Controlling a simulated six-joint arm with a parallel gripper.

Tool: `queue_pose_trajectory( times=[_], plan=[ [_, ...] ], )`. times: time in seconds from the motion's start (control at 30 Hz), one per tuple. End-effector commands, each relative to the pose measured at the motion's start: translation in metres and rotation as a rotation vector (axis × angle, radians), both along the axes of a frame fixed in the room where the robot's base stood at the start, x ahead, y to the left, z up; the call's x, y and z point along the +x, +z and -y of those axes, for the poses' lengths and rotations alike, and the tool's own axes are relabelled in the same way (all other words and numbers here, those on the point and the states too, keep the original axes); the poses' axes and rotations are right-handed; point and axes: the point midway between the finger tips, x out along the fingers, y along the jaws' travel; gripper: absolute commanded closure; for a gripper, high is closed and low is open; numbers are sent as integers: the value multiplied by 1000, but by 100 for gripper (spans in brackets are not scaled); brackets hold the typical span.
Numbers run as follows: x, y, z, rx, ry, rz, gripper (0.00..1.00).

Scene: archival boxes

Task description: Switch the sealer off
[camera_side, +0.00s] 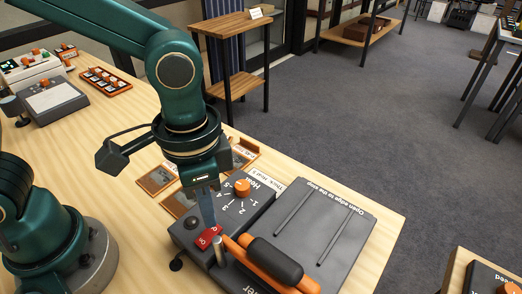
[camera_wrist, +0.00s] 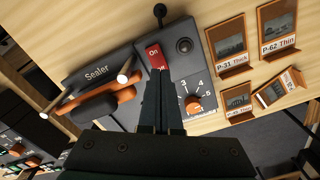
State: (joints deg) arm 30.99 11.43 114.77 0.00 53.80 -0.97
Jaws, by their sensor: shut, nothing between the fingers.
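The sealer (camera_side: 330,225) is a dark grey machine on the wooden table, with an orange and black handle (camera_side: 272,262). Its red rocker switch (camera_side: 209,238) is on the panel; in the wrist view the switch (camera_wrist: 153,53) shows "On" at its upper end. My gripper (camera_side: 207,223) is shut and empty, pointing down at the switch. In the wrist view its fingertips (camera_wrist: 160,74) are at the switch's lower end and cover part of the label there. I cannot tell whether they touch it, or which way the rocker is tilted.
An orange dial (camera_side: 242,187) with numbers and a round black button (camera_wrist: 184,45) are beside the switch. Framed picture cards (camera_wrist: 228,45) stand near the sealer. A grey device (camera_side: 54,101) and an orange rack (camera_side: 106,80) are at the far left.

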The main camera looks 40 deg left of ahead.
Motion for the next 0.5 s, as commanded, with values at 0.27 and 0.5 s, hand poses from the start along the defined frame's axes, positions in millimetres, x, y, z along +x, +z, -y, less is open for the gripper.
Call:
queue_pose_trajectory(
  times=[0.27, 0.5],
  plan=[
    [0, -2, 0, 1, 0, -1, 100],
    [0, -6, 0, 1, 0, -1, 100]
  ],
)
